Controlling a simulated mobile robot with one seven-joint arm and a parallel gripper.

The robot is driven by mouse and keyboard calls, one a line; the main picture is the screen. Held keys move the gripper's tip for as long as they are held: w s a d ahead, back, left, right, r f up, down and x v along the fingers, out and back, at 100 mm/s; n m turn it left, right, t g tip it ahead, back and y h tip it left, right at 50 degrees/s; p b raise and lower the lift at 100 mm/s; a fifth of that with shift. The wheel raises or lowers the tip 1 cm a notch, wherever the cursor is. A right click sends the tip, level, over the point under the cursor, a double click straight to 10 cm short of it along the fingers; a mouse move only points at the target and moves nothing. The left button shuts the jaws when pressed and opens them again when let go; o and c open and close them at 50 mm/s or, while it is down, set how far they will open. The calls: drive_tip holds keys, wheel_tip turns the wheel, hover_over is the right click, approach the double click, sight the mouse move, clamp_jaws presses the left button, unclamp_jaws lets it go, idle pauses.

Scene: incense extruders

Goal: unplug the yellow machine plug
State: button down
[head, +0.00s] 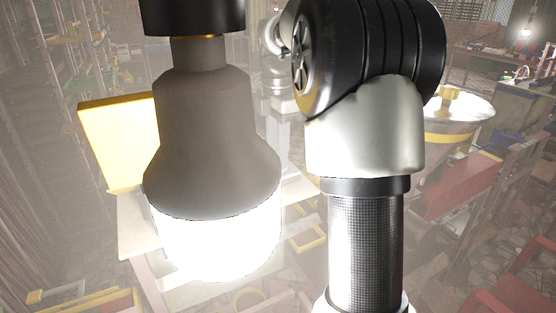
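I cannot make out any yellow plug in the head view. A yellow panel or box (118,142) stands at the left, partly hidden behind a hanging lamp; I cannot tell if it belongs to the machine. A wide metal dish with a yellow band (455,112) is at the right, partly covered by my arm. My arm fills the middle of the view, with a black and white joint above a dark woven tube. My gripper does not show.
A large grey lamp (212,140) with a bright bulb hangs close in front at the left. A pale table (135,215) shows below it. Reddish benches or frames (455,185) stand at the right. Shelving (75,60) lines the left, and a cluttered workbench (480,50) is at the back right.

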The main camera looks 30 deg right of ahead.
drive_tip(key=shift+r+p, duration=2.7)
drive_tip(key=shift+p, duration=0.05)
